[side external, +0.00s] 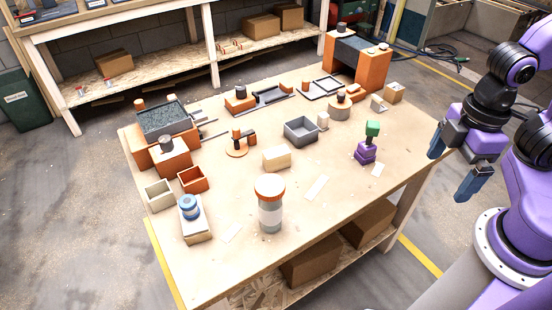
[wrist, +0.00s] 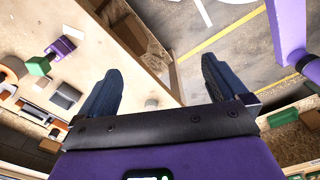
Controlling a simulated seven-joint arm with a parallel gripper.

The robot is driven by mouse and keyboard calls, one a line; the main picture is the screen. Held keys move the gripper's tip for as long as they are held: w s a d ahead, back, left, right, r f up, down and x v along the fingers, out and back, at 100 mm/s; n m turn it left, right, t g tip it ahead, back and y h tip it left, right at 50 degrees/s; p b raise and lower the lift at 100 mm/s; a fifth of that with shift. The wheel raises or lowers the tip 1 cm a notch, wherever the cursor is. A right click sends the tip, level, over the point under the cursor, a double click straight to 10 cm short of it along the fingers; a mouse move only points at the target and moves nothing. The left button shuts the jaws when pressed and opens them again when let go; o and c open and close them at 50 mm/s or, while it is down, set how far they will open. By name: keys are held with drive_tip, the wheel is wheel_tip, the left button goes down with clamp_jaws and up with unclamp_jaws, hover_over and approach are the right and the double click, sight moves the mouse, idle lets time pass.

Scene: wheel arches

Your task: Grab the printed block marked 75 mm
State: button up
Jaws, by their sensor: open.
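No 75 mm marking is readable in either view, so I cannot tell which block bears it. A cream block (side external: 276,157) lies near the middle of the workbench (side external: 335,215). Smaller pale blocks stand farther back, one (side external: 323,121) beside the grey tray and another (side external: 394,93) near the right edge. My gripper (side external: 448,177) is open and empty, off the bench's right side. Its two dark fingers (wrist: 160,68) are spread wide in the wrist view.
A grey tray (side external: 301,131), orange bin (side external: 193,179) and cream bin (side external: 159,195) sit on the bench. An orange arch (side external: 371,70) rises at the back right. The front right of the bench is mostly clear.

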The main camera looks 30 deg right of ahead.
drive_tip(key=n+t+h, duration=0.7)
drive_tip(key=n+t, duration=0.4)
drive_tip(key=n, duration=0.4)
hover_over(280, 162)
drive_tip(key=s+d, duration=0.6)
drive_tip(key=s, duration=0.2)
wheel_tip(280, 162, down, 12)
drive_tip(key=r, duration=0.1)
drive_tip(key=w+a+f+n+y, duration=0.1)
drive_tip(key=a+f+n, duration=0.1)
drive_tip(key=f, duration=0.1)
drive_tip(key=w+a+f+n+t+y, duration=0.1)
drive_tip(key=a+f+n+y, duration=0.1)
drive_tip(key=f, duration=0.1)
drive_tip(key=w+a+f+n+t+y, duration=0.1)
drive_tip(key=a+f+n, duration=0.1)
drive_tip(key=a+f, duration=0.1)
drive_tip(key=shift+w+f+n, duration=0.25)
drive_tip(key=shift+f+n, duration=0.05)
drive_tip(key=shift+f, duration=0.2)
drive_tip(key=shift+x, duration=3.7)
drive_tip(key=shift+s+f, duration=0.1)
drive_tip(key=shift+f, duration=0.05)
drive_tip(key=c, duration=0.9)
